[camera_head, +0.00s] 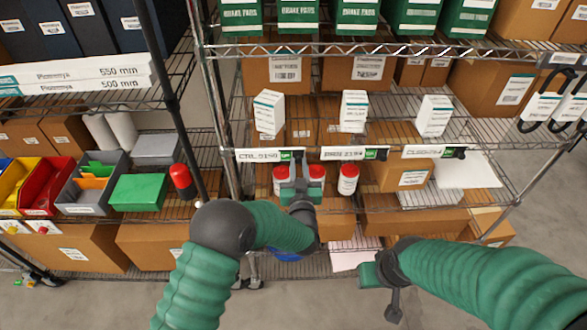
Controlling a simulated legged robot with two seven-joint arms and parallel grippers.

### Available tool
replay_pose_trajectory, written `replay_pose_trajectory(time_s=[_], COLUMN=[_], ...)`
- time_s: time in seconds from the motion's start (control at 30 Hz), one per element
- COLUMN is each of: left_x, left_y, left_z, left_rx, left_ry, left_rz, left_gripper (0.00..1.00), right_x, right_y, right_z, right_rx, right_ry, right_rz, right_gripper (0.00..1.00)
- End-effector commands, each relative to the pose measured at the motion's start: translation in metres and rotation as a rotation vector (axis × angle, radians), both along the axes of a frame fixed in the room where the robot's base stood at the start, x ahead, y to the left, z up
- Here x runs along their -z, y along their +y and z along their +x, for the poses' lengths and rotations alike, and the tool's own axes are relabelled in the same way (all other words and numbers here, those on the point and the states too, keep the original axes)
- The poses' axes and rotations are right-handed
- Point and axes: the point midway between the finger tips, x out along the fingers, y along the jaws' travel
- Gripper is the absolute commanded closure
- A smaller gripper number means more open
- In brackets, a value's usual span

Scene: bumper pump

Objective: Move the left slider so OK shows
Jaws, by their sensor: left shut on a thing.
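Three white label strips run along the front edge of the middle shelf. The left strip (256,155) has a small green window beside its dark slider (299,154). Its lettering is too small to read, so I cannot tell whether OK shows. My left gripper (298,172) reaches up to this slider and is shut on it, partly hiding it. The middle slider (383,154) and right slider (460,153) sit at the right ends of their strips, each with green beside it. My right gripper (372,273) is low, in front of the lower shelves, away from the sliders; its fingers are unclear.
White boxes (353,111) stand on the shelf above the strips. White, red-topped canisters (348,179) sit below, close to my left gripper. Coloured bins (45,185) and a red-capped cylinder (182,180) are at the left.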

Motion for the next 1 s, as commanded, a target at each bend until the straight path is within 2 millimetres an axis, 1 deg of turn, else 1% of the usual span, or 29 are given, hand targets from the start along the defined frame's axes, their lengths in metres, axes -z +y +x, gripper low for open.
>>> replay_pose_trajectory(time_s=[0.07, 0.1, 0.23, 0.27, 0.57, 0.67, 0.77, 1.0], left_x=[0.001, 0.001, 0.001, 0.0, 0.0, 0.001, 0.003, 0.005], left_y=[-0.003, -0.003, -0.003, -0.003, -0.002, -0.003, -0.003, -0.005], left_z=[-0.001, -0.001, -0.001, -0.001, -0.003, -0.013, -0.034, -0.105], left_rx=[0.007, 0.008, 0.007, 0.006, 0.005, 0.007, 0.008, 0.01], left_ry=[0.004, 0.004, 0.004, 0.003, 0.0, 0.001, 0.002, 0.003], left_rz=[-0.001, -0.002, -0.002, -0.002, -0.002, -0.003, -0.001, 0.001], left_gripper=[1.0, 0.77, 0.6, 0.58, 0.58, 0.58, 0.58, 0.58], right_x=[0.0, 0.0, -0.001, -0.001, 0.0, 0.005, 0.013, 0.035], right_y=[0.0, 0.0, 0.0, 0.0, 0.0, 0.0, 0.0, 0.0], right_z=[0.0, 0.0, 0.0, 0.0, 0.0, 0.0, 0.0, 0.0], right_rx=[0.0, 0.0, 0.0, 0.0, 0.0, 0.0, 0.0, 0.0], right_ry=[0.0, 0.0, 0.0, 0.0, 0.0, 0.0, 0.0, 0.0], right_rz=[0.0, 0.0, 0.0, 0.0, 0.0, 0.0, 0.0, 0.0], right_gripper=[0.58, 0.58, 0.58, 0.58, 0.58, 0.58, 0.58, 0.58])
